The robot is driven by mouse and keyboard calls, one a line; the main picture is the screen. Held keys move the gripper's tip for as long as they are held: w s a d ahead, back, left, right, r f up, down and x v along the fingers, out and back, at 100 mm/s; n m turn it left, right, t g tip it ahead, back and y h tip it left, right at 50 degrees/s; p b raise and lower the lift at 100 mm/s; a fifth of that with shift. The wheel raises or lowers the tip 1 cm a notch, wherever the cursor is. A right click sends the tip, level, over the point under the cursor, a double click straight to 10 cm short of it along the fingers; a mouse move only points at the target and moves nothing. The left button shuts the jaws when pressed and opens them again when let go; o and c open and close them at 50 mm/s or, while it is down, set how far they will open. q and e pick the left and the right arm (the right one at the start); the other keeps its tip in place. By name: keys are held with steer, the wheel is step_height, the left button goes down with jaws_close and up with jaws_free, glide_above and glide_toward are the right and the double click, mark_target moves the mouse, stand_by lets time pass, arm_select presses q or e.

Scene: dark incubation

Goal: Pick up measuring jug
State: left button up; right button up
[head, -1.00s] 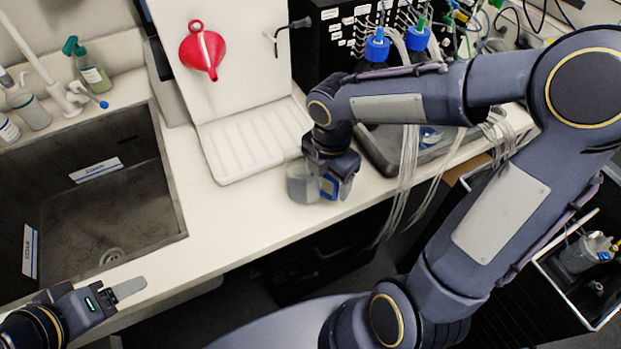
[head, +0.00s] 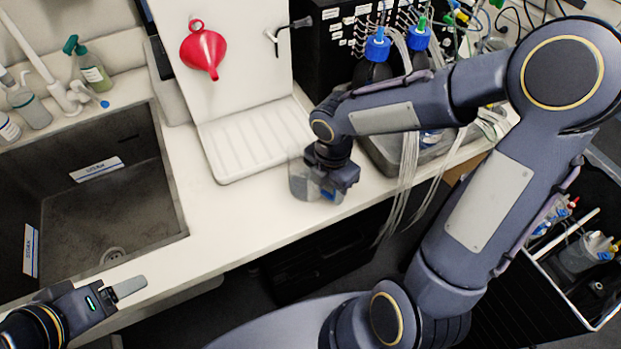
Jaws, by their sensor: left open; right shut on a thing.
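The measuring jug (head: 302,183) is a clear, greyish container at the front edge of the white counter, right of the drying tray. My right gripper (head: 328,190) is shut on the jug, with its dark body covering the jug's right side. A blue part shows low between the gripper and the jug. I cannot tell whether the jug's base touches the counter. My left gripper (head: 128,288) is at the lower left, open and empty, by the counter's front edge below the sink and far from the jug.
The sink (head: 95,215) takes up the left. A white drying board (head: 255,140) with a red funnel (head: 203,50) stands behind the jug. Blue-capped bottles (head: 377,48) and hanging tubes (head: 408,165) are on the right. The counter (head: 215,240) is clear between sink and jug.

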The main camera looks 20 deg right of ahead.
steer(key=shift+r, duration=0.15)
steer(key=shift+w+r, duration=0.1)
steer(key=shift+r, duration=0.45)
steer(key=s+a+r, duration=0.2)
steer(key=s+r, duration=0.4)
steer(key=s+a+r, duration=0.2)
steer(key=s+r, duration=0.3)
steer(key=s, duration=0.2)
steer(key=shift+s+a+r+b, duration=0.25)
steer(key=shift+a+r+b, duration=0.05)
steer(key=shift+r+b, duration=0.05)
steer(key=shift+w, duration=0.1)
